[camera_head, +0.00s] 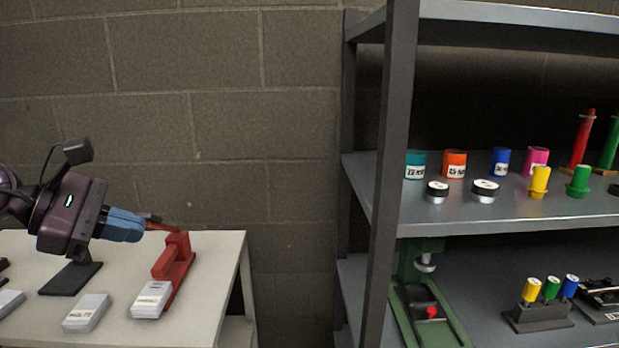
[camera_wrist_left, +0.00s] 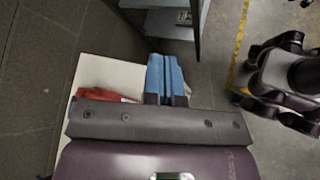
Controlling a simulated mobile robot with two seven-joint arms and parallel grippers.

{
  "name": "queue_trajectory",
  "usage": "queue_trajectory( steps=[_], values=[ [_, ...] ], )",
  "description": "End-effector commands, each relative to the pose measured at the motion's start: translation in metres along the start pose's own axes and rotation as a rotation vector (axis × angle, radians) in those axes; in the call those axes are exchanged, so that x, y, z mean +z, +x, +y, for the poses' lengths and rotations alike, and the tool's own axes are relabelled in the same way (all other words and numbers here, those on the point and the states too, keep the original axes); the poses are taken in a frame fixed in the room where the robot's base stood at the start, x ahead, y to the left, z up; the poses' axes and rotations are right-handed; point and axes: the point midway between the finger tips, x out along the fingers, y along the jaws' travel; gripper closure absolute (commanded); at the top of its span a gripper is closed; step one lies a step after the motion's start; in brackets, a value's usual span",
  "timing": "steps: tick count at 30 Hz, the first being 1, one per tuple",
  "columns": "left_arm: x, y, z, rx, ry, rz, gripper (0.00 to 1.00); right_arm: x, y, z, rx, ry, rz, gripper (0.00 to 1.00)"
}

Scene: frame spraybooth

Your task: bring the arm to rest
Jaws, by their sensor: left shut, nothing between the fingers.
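My left gripper (camera_head: 136,228) comes in from the left over the white table (camera_head: 222,262). Its blue fingers are shut with nothing between them. They point right, toward a red stand-like tool (camera_head: 175,258) on the table; in the head view the fingertips appear close to its top, and I cannot tell whether they touch. The left wrist view shows the shut blue fingers (camera_wrist_left: 166,75) over the table, with part of the red tool (camera_wrist_left: 98,95) to their left. My right gripper is not seen.
Pale labelled blocks (camera_head: 87,312) lie at the table's front, near a dark stand (camera_head: 72,278). A grey metal shelf (camera_head: 375,205) on the right holds coloured cups, lidded jars and a green press (camera_head: 425,300). A gap separates table and shelf.

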Motion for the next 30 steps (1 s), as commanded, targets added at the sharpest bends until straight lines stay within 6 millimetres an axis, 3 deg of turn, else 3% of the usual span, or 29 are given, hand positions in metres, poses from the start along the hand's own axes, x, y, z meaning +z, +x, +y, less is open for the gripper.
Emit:
queue_trajectory(
  steps=[3,7,14,20,28,29,30],
  values=[
    [-0.004,0.015,0.010,0.078,-0.447,-0.226,1.00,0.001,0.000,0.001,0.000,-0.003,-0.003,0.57],
    [-0.022,0.025,0.020,0.128,-0.904,-0.437,1.00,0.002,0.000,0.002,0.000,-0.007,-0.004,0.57],
    [-0.086,0.043,0.020,0.187,-1.632,-0.747,1.00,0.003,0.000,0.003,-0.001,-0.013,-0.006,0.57],
    [-0.158,0.064,-0.009,0.240,-2.190,-0.971,1.00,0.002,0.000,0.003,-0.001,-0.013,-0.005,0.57],
    [-0.246,0.099,-0.091,0.342,-2.825,-1.219,1.00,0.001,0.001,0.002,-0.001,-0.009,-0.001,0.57],
    [-0.254,0.104,-0.103,-0.352,2.848,1.226,1.00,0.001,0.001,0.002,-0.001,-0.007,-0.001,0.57],
    [-0.264,0.109,-0.119,-0.351,2.771,1.190,1.00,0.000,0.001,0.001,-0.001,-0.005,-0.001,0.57]
  ],
)
